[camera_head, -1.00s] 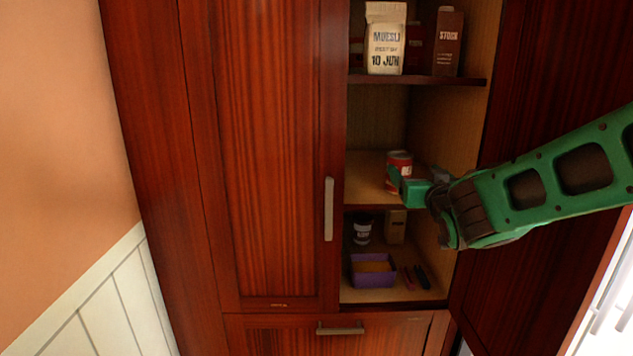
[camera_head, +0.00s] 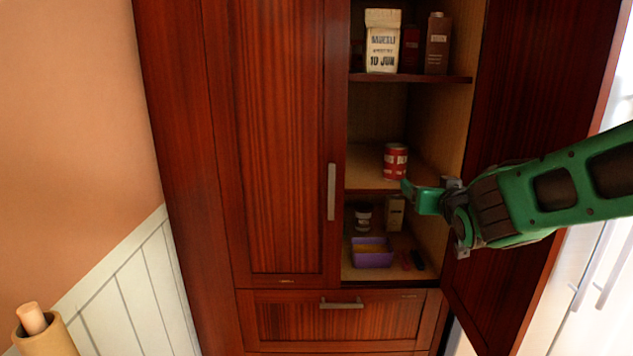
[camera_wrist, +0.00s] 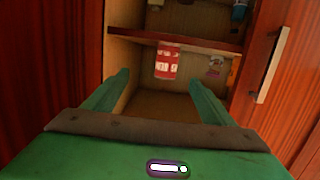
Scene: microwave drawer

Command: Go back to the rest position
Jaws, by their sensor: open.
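My green gripper (camera_head: 413,197) is in front of the open cupboard, to the right of and below a red can with a white label (camera_head: 395,161). The can stands on the middle shelf (camera_head: 365,178), apart from the gripper. In the wrist view the two fingers (camera_wrist: 157,100) are spread wide with nothing between them. The can also shows there (camera_wrist: 166,61), beyond the fingers, appearing upside down.
The right cupboard door (camera_head: 530,80) stands open beside my arm. The left door (camera_head: 275,140) and drawer (camera_head: 340,315) are shut. A muesli bag (camera_head: 382,45) stands on the upper shelf; a purple box (camera_head: 372,258) is on the lower one. A wall is at left.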

